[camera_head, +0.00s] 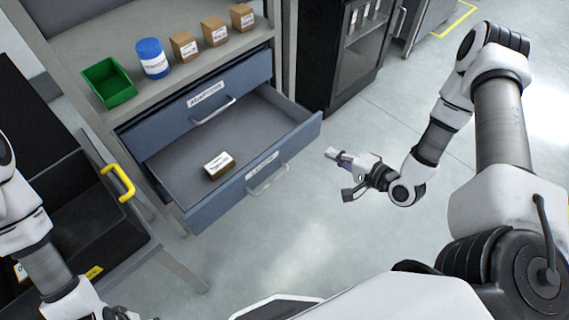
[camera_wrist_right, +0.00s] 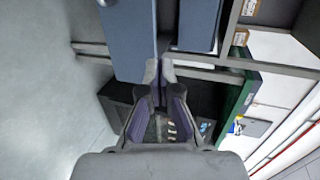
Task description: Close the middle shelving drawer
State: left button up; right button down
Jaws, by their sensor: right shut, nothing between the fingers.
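The open blue drawer (camera_head: 252,182) is pulled well out of the shelving unit, below a shut blue drawer (camera_head: 205,105). It has a light handle on its front, and a small brown and white box (camera_head: 219,165) lies inside. My right gripper (camera_head: 333,154) is shut and empty, out in front of and to the right of the drawer front, apart from it. In the right wrist view the shut fingers (camera_wrist_right: 160,72) point toward blue panels (camera_wrist_right: 130,40); contact cannot be judged there. My left arm comes in at the lower left; its gripper is not clearly visible.
A green bin (camera_head: 109,84), a blue can (camera_head: 152,58) and several cardboard boxes (camera_head: 214,31) stand on the shelf above. A dark container with a yellow handle (camera_head: 119,183) is left of the drawer. A black cabinet (camera_head: 340,60) stands behind. The floor in front is clear.

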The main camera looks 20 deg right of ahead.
notch_tip(320, 180, down, 3)
jog(key=d+b, duration=0.1)
jog(key=b, duration=0.3)
send_near(293, 137)
jog(key=x, duration=0.6)
jog(key=shift+s+a+f, duration=0.1)
jog(key=shift+f, duration=0.05)
jog(key=shift+w+a, duration=0.15)
jog(key=shift+w, duration=0.35)
pick_arm(q)
notch_tip(293, 137, down, 6)
jog(key=shift+w+f, duration=0.1)
